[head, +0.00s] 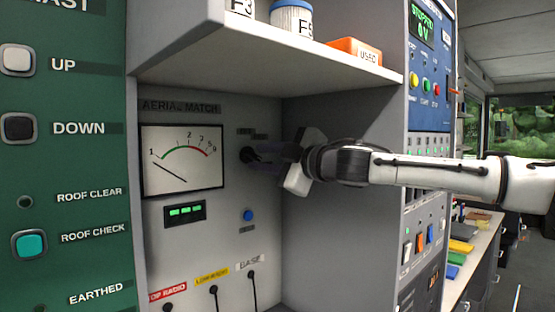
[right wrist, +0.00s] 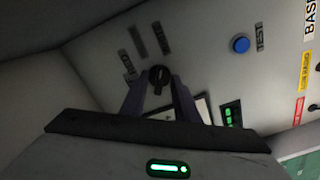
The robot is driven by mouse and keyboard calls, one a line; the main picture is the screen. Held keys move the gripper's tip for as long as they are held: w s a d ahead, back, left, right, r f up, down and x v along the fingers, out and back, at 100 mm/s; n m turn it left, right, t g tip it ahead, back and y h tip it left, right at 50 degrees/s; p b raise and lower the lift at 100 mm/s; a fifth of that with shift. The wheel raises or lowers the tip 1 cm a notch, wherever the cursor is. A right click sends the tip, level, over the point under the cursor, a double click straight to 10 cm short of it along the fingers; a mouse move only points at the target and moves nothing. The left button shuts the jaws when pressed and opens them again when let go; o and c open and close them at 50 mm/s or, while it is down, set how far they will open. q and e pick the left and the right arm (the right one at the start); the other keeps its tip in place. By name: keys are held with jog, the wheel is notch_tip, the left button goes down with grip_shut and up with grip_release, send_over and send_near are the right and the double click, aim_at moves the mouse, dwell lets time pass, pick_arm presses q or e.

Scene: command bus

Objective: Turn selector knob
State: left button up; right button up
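The black selector knob (head: 247,155) is on the grey AERIAL MATCH panel, right of the meter. In the right wrist view the knob (right wrist: 159,76) shows between my two finger ends, with its narrow grip pointing down the picture. My right gripper (head: 264,156) reaches in from the right, its dark fingers close to the panel at the knob. In the right wrist view the fingers (right wrist: 159,84) are apart, one on each side of the knob; contact is not clear. The small labels around the knob are unreadable in the head view. My left gripper is not in view.
The meter (head: 183,159) reads near 1. A blue button (head: 248,215) and several cable plugs sit lower on the panel. A shelf (head: 270,62) with jars and an orange USED box (head: 355,52) overhangs my arm. A side wall (head: 340,235) closes the recess at right.

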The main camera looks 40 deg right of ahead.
jog(key=s, duration=0.9)
jog(key=shift+s+d+p, duration=0.3)
jog(key=shift+d+p, duration=0.05)
jog(key=shift+p, duration=0.1)
dwell(0.4)
